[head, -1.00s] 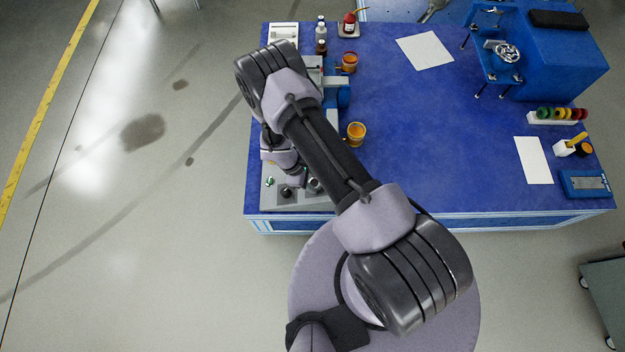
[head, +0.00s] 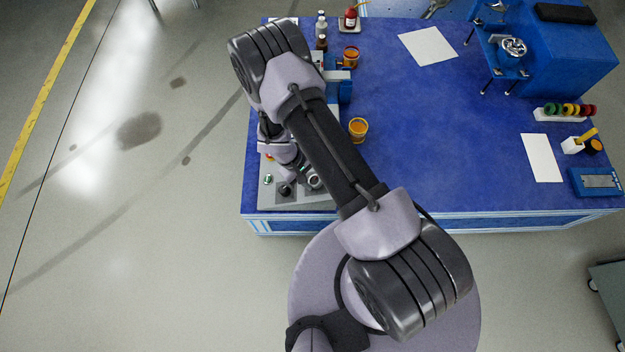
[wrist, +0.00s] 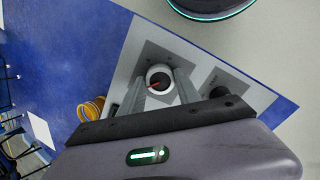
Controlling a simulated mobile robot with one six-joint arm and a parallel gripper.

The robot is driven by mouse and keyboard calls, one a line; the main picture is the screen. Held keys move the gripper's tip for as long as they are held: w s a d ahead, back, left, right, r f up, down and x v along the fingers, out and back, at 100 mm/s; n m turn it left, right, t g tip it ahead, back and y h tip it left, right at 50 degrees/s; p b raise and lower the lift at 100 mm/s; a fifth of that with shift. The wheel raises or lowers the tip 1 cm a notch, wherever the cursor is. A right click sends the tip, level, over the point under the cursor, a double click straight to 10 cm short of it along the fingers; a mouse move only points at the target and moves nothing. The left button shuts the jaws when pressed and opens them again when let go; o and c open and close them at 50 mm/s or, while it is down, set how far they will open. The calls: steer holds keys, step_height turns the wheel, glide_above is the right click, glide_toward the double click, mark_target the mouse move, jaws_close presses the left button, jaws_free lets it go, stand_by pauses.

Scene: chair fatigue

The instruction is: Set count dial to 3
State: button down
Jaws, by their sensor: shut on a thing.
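The count dial (wrist: 158,82) is a round knob with a pale rim, a dark face and a red pointer, set on a dark grey square plate. My gripper (wrist: 161,88) has one finger on each side of this knob and is shut on it. The pointer lies aslant in the wrist view; its numbers are too small to read. In the head view, the dial (head: 314,181) shows as a pale ring at the near edge of the grey panel (head: 265,197), and my arm hides much of that panel.
A second dark knob (head: 285,189) sits beside the dial, with a green button (head: 268,180) to its left. An orange cup (head: 358,130) stands right of my arm. Bottles (head: 321,28) stand at the back left. The blue table's middle (head: 420,130) is clear.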

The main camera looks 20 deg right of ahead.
steer(key=shift+f+m+b, duration=0.1)
steer(key=shift+m+b, duration=1.6)
steer(key=shift+m, duration=0.2)
steer(key=c, duration=0.9)
jaws_free()
steer(key=shift+o, duration=0.2)
steer(key=p+v, duration=0.6)
steer(key=v, duration=1.1)
steer(key=shift+r+p, duration=0.3)
steer(key=shift+r, duration=0.05)
